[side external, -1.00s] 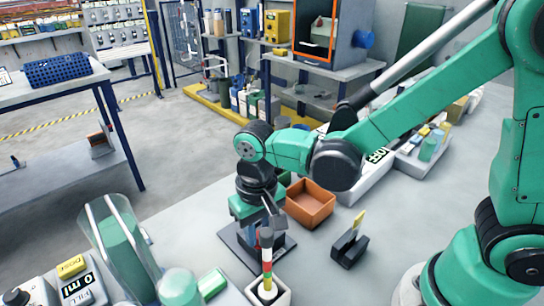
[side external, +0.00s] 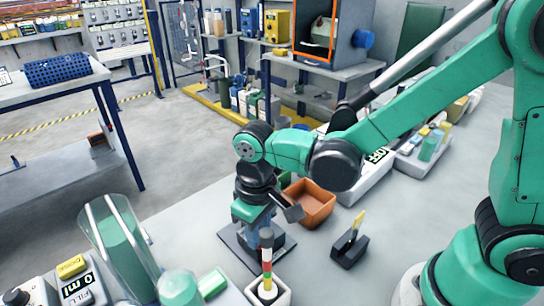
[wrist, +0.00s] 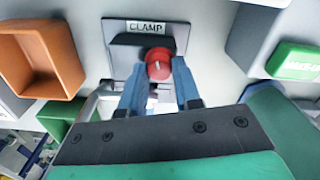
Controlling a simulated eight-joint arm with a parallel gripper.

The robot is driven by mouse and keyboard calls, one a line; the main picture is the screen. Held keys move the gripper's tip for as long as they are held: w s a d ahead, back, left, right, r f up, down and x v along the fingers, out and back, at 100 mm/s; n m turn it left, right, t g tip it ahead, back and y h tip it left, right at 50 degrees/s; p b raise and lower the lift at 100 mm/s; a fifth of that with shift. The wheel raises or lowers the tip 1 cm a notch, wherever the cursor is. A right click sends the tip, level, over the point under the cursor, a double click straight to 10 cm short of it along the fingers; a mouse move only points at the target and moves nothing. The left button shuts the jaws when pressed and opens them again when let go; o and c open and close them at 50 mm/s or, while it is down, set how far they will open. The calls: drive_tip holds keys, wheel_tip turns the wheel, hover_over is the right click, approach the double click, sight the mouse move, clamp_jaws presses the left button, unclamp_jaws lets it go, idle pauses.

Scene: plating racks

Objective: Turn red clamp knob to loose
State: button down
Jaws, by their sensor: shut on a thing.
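The red clamp knob (wrist: 158,66) shows in the wrist view, in front of a dark bracket on a grey plate with a CLAMP label (wrist: 148,27). My gripper (wrist: 159,68) has its two blue fingers at either side of the knob, shut on it. In the side external view my gripper (side external: 262,220) points down over the clamp's dark base plate (side external: 232,244). The knob is hidden there by my gripper. The knob's loose or tight marking cannot be read.
An orange bin (side external: 312,203) stands just behind the clamp. A red, white and yellow stick (side external: 267,256) stands upright in a white holder in front. A dark block with a yellow handle (side external: 350,245) is to the right. A clear container (side external: 115,245) is at left.

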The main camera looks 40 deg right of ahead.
drive_tip(key=c, duration=0.6)
unclamp_jaws()
